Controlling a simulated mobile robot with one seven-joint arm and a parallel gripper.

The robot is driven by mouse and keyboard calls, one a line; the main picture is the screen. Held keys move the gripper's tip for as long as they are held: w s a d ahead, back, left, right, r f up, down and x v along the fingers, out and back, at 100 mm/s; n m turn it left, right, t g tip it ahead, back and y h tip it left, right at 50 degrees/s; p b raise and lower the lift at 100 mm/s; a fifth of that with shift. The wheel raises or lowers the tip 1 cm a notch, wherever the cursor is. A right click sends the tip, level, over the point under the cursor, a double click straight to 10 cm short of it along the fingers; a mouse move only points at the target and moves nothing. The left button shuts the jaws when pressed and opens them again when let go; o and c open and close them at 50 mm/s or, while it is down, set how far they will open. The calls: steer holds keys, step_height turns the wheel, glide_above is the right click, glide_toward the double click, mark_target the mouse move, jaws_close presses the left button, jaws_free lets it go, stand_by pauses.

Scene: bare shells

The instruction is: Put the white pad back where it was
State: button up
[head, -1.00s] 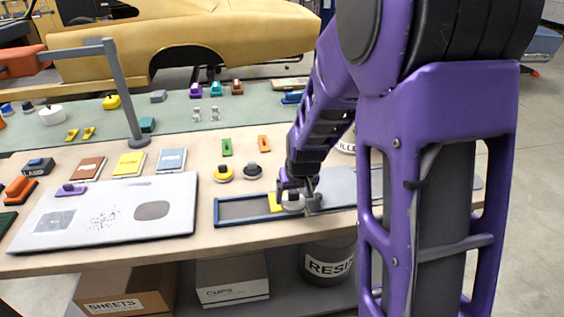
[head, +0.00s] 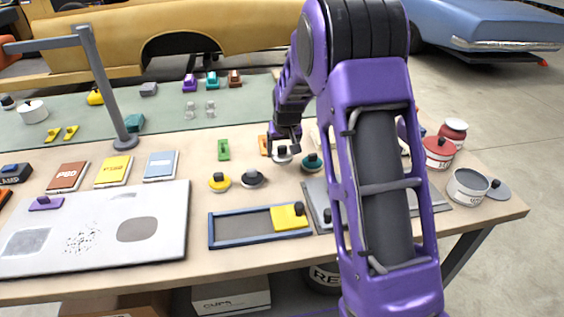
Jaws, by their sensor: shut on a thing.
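The white pad (head: 283,158) is a small round disc with a dark knob. My gripper (head: 283,148) is shut on it, at the back of the row of round pads. The pad is over the bench, just left of the teal round pad (head: 312,165) and right of and behind the grey round pad (head: 252,180). A yellow round pad (head: 219,183) stands further left. I cannot tell whether the white pad touches the bench. My gripper hides most of its knob.
A blue-framed tray (head: 238,243) with a yellow block (head: 289,217) lies in front. An orange block (head: 263,145) lies close by, left of my gripper. A grey panel (head: 130,190) is at left, a grey post (head: 105,95) behind it. Cans (head: 438,152) stand at right.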

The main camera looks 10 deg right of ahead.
mark_target(283, 156)
steer(key=shift+f, duration=2.15)
steer(key=o, duration=1.1)
steer(key=shift+c, duration=0.2)
steer(key=v, duration=1.2)
steer(key=shift+r, duration=0.15)
